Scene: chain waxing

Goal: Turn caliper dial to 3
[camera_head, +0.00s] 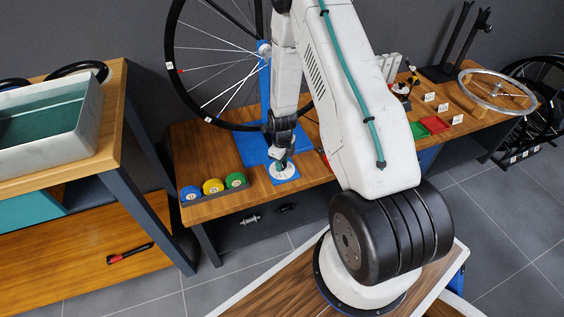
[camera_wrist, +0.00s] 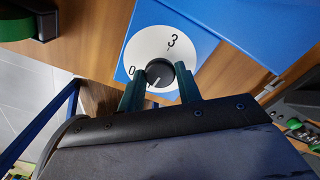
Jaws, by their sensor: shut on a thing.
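The caliper dial is a white round face (camera_wrist: 145,47) with a black knob (camera_wrist: 160,73) at its centre. In the wrist view a "3" shows near the top of the face and a "0" at its left; other marks are hidden by my fingers. A pale pointer line on the knob points down and slightly left in the picture, away from the 3. My gripper (camera_wrist: 160,80) is shut on the knob, one dark green finger on each side. In the head view, my gripper (camera_head: 281,161) is above the white dial face (camera_head: 284,173) on the bench.
Blue, yellow and green round pieces stand in a dark rack (camera_head: 215,191) left of the dial. A spoked wheel (camera_head: 205,70) stands behind on a blue stand (camera_head: 265,90). Red and green trays (camera_head: 434,124) lie to the right on the wooden bench.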

